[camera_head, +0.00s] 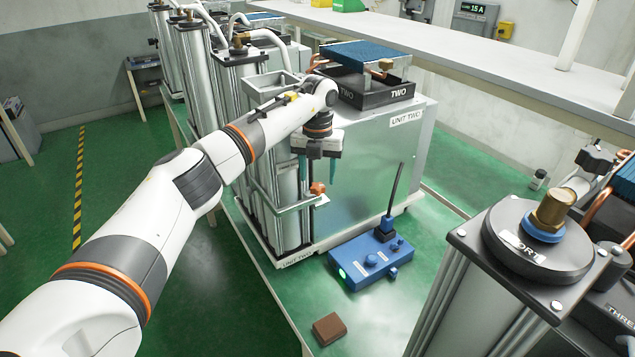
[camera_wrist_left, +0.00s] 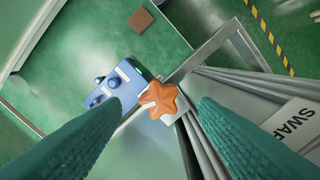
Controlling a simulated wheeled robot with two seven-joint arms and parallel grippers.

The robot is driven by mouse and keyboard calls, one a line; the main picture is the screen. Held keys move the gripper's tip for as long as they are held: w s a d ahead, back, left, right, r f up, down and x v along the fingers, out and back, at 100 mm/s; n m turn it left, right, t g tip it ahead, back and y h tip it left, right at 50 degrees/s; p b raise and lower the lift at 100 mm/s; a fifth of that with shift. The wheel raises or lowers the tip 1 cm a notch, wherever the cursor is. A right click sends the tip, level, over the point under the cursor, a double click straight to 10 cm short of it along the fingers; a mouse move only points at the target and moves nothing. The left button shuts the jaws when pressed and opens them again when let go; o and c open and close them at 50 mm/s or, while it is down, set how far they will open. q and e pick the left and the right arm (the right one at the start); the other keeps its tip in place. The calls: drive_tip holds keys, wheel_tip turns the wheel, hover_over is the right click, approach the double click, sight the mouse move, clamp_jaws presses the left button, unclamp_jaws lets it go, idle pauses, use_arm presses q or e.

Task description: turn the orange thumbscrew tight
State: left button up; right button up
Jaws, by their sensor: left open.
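The orange thumbscrew (camera_head: 318,188) sits on a bracket low on the front of unit two, beside its metal columns. In the left wrist view the star-shaped orange thumbscrew (camera_wrist_left: 160,100) lies in the gap between my fingers, apart from both. My left gripper (camera_head: 318,172) points down just above the thumbscrew in the head view. Its teal fingers are open and empty, one on each side in the left wrist view (camera_wrist_left: 162,106). How far the fingertips are above the screw is hard to tell. My right gripper is not in view.
Unit two (camera_head: 370,175) is a tall metal cabinet right of the gripper. A blue control box (camera_head: 352,267) with a black cable and a brown block (camera_head: 329,328) lie in front. A column with a brass fitting (camera_head: 551,208) stands at the right.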

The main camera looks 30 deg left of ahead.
sight(318, 185)
use_arm(q)
wheel_tip(318, 185, up, 10)
drive_tip(key=b, duration=0.2)
drive_tip(key=shift+f, duration=0.25)
drive_tip(key=shift+f, duration=0.1)
